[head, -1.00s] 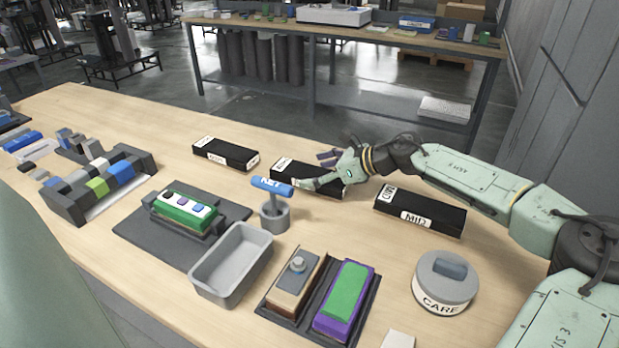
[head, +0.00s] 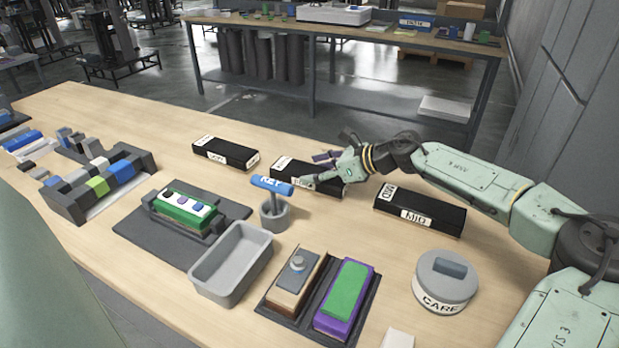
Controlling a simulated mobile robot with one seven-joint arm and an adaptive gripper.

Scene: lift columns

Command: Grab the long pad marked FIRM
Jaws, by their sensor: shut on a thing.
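Three long black pads lie in a row on the wooden table. The middle pad (head: 287,170) has a small white label on its top left end, too small to read for certain; my fingers cover part of its front. My gripper (head: 316,170) is shut on this middle pad, its fingers across the pad's width. The pad seems to rest on the table. The left pad (head: 225,152) has white labels that I cannot read surely. The right pad (head: 420,212) is marked MID.
A blue-handled tool marked KEY (head: 272,187) stands in a grey cup (head: 275,215) just in front of the middle pad. A grey bin (head: 232,262), a dark tray (head: 283,307) with two blocks and a round CARE container (head: 445,280) stand nearer.

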